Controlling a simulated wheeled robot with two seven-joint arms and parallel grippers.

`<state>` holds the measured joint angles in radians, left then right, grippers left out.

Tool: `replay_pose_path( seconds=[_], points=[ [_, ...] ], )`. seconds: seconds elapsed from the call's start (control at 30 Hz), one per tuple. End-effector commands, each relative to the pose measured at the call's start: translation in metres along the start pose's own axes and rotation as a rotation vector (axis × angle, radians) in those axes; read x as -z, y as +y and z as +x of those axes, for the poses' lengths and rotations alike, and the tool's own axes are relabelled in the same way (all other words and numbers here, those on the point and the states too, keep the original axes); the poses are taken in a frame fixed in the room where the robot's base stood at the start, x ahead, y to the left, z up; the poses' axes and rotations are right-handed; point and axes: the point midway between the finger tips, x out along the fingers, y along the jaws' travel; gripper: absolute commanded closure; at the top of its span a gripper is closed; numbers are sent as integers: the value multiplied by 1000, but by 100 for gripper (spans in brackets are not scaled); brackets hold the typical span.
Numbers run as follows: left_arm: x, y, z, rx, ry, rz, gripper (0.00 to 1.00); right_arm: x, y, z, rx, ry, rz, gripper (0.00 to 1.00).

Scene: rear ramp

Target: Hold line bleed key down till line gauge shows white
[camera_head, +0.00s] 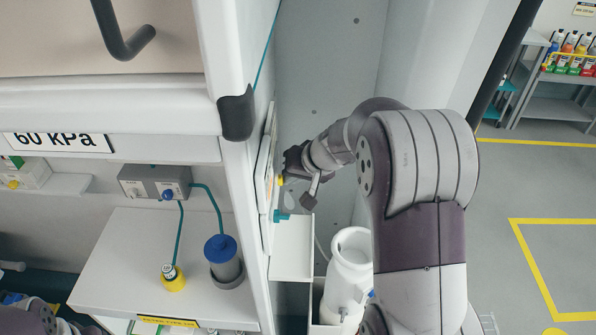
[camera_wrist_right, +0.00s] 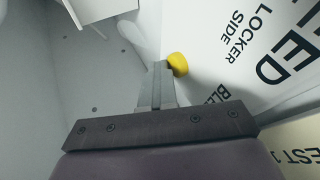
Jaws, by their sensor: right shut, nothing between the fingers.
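A round yellow key (camera_wrist_right: 178,64) sticks out of a white panel (camera_wrist_right: 262,70) whose partly cut-off lettering includes "LOCKER SIDE". In the head view, a bit of the yellow key (camera_head: 281,180) shows at the panel's edge, seen almost edge-on. My right gripper (camera_wrist_right: 160,70) is shut and empty, with its fingertips right beside the key. I cannot tell whether they touch or press it. In the head view my right gripper (camera_head: 288,176) reaches in from the right to this panel. I cannot make out the line gauge or its colour. My left gripper is out of view.
Left of the locker wall, a grey box (camera_head: 155,182) with a blue knob has teal hoses. A white canister (camera_head: 349,270) stands below my right arm. Open floor lies right.

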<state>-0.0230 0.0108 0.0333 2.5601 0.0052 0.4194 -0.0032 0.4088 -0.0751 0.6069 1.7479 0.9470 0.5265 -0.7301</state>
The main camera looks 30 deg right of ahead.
Motion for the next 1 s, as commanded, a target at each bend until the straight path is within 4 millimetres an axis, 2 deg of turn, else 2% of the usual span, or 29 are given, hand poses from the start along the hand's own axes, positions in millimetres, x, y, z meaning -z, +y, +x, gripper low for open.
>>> replay_pose_path(
  seconds=[1.0],
  points=[
    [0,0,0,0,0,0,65,-6,-4,3,9,-21,-2,100]
  ],
)
